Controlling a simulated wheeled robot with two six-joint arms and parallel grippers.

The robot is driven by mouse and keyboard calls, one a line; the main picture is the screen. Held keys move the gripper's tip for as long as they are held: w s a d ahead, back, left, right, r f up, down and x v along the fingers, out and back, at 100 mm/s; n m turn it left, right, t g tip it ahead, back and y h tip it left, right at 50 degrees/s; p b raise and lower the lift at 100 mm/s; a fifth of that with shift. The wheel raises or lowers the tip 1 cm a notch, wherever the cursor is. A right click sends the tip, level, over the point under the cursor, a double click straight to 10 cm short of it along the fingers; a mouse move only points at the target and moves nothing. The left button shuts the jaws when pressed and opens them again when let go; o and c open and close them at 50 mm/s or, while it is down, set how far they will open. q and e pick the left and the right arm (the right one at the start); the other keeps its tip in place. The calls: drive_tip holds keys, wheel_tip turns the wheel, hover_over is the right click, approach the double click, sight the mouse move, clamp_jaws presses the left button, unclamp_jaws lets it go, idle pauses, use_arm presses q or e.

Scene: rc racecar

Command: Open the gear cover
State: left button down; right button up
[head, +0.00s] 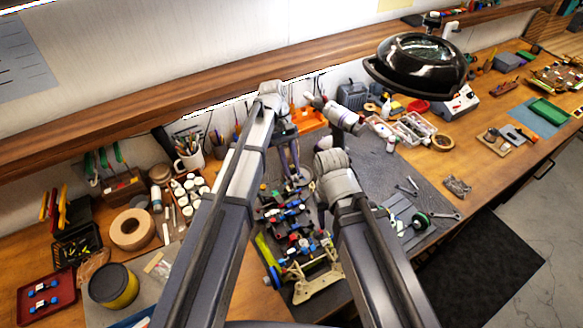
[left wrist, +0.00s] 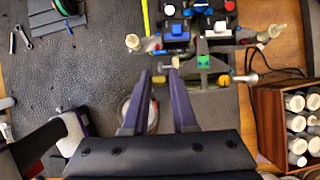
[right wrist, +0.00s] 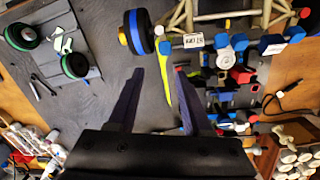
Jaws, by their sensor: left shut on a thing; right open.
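The RC car chassis (head: 298,232) lies on the grey mat, with blue, red, black and green parts. It also shows in the left wrist view (left wrist: 203,62) and the right wrist view (right wrist: 225,75). My left gripper (head: 292,170) is at the chassis's far end. In the left wrist view its fingers (left wrist: 163,75) are closed on a small pale piece (left wrist: 175,62) at the chassis edge. I cannot tell whether this is part of the gear cover. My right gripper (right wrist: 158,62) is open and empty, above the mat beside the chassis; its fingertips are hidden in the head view.
A yellow strip (right wrist: 164,82) lies along the chassis. A grey plate with green-rimmed wheels (head: 412,220) and small tools lie right on the mat (head: 375,165). White bottles (head: 188,190) and a mug (head: 190,155) stand left. A black magnifier lamp (head: 418,65) hangs above.

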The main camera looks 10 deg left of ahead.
use_arm(q)
drive_tip(key=c, duration=0.8)
unclamp_jaws()
drive_tip(key=shift+r, duration=0.1)
use_arm(e)
drive_tip(key=shift+r, duration=0.15)
use_arm(q)
drive_tip(key=p+v, duration=0.7)
drive_tip(key=shift+w+r, duration=0.2)
drive_tip(key=shift+r, duration=0.1)
use_arm(e)
wheel_tip(320, 180, up, 7)
drive_tip(key=shift+f, duration=0.2)
